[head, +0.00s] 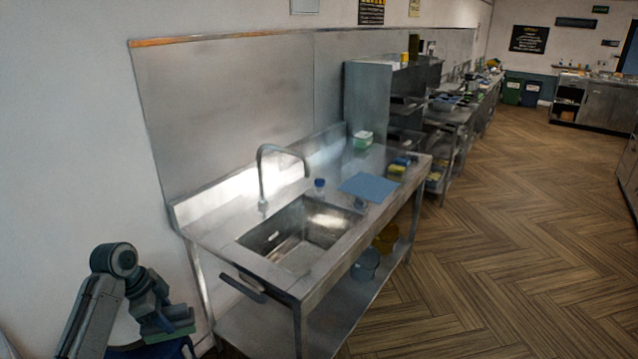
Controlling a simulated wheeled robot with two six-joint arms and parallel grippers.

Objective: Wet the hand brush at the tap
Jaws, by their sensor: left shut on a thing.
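The steel sink basin (301,232) is set in a long steel counter, and the curved tap (277,150) rises behind it with its spout over the basin. I cannot see any water running. My left gripper (163,318) is at the lower left, outside the counter's left end and lower than its top. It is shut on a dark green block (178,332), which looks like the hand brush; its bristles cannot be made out. The held thing is well apart from the tap. My right gripper is out of view.
A dark bar handle (243,288) sticks out at the counter's near left end. Buckets (366,264) stand on the lower shelf. The floor (500,230) at right is clear.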

